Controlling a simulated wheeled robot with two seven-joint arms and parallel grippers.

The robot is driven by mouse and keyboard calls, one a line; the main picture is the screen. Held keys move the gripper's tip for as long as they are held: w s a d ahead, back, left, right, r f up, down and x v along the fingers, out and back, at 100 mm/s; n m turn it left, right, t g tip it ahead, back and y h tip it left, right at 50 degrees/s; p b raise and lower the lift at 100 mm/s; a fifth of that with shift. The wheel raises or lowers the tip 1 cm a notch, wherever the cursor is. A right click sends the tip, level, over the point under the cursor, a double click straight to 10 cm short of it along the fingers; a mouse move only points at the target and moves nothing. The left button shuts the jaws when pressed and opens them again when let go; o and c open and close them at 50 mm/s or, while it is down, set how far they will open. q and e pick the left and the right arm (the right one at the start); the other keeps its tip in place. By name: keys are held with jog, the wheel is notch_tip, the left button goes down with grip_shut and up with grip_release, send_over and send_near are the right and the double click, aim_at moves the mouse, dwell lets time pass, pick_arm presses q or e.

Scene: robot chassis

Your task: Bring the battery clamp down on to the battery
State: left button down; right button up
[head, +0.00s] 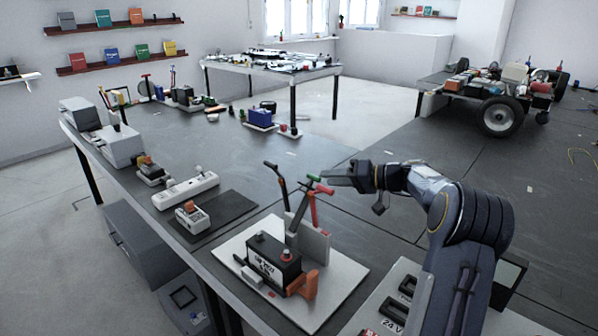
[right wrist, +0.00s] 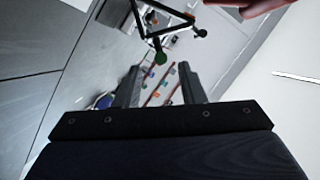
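The black battery (head: 272,262) with a white label and a red terminal cap stands on a white board (head: 338,285). Behind it a grey upright block (head: 308,240) carries a raised clamp of black bars (head: 283,185), with a green tip (head: 313,178) and a red lever (head: 314,208). My right gripper (head: 328,181) is beside the green tip, high above the battery. In the right wrist view its two fingers (right wrist: 161,85) are apart, with the green knob (right wrist: 160,57) just beyond their tips and nothing held between them. My left gripper is out of view.
An orange bracket (head: 303,284) sits at the battery's right front. A power strip (head: 186,190) and a dark mat (head: 219,215) with a small device lie to the left. A case marked 24 V (head: 392,318) is at the front right. The table behind the clamp is mostly clear.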

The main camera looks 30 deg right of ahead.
jog(key=p+x, duration=0.1)
jog(key=x, duration=0.6)
jog(key=shift+w+a, duration=0.2)
jog(key=shift+w, duration=0.1)
jog(key=shift+c, duration=0.5)
grip_shut()
